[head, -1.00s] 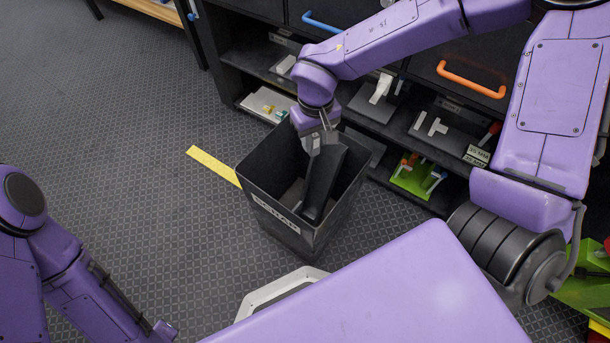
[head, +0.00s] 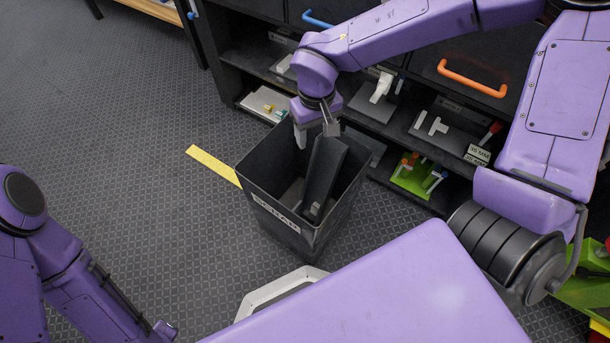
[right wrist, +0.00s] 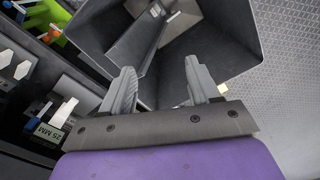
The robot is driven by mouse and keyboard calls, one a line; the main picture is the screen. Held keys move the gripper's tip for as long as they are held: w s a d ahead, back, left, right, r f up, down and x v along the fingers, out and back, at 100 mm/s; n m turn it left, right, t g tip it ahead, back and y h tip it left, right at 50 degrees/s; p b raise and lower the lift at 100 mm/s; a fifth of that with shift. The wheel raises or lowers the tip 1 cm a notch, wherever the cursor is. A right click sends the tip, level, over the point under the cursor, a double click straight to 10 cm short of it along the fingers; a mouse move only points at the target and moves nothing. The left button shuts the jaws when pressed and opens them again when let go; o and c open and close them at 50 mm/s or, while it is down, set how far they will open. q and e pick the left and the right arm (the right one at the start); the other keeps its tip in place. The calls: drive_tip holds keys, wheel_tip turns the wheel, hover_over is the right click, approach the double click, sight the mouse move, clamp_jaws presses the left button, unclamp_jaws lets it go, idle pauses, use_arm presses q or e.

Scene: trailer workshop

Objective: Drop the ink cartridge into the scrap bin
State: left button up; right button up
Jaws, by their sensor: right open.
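The ink cartridge, a long black block (head: 322,178), stands tilted inside the dark scrap bin (head: 258,198), with its upper end near the far rim. It also shows in the right wrist view (right wrist: 136,42), inside the bin (right wrist: 226,40). My right gripper (head: 315,134) is open over the far side of the bin, its fingers spread near the cartridge's upper end. In the right wrist view the open fingers (right wrist: 160,84) have nothing held between them. I cannot tell whether a finger still touches the cartridge. My left arm shows at the left, but its gripper is out of view.
A dark shelf unit (head: 400,140) with drawers and tool trays stands close behind and right of the bin. An orange drawer handle (head: 472,78) sticks out. A yellow floor strip (head: 213,166) lies left of the bin. The floor further left is clear.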

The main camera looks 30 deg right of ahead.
wheel_tip(320, 180, up, 8)
drive_tip(key=p, duration=0.2)
drive_tip(key=shift+f, duration=0.25)
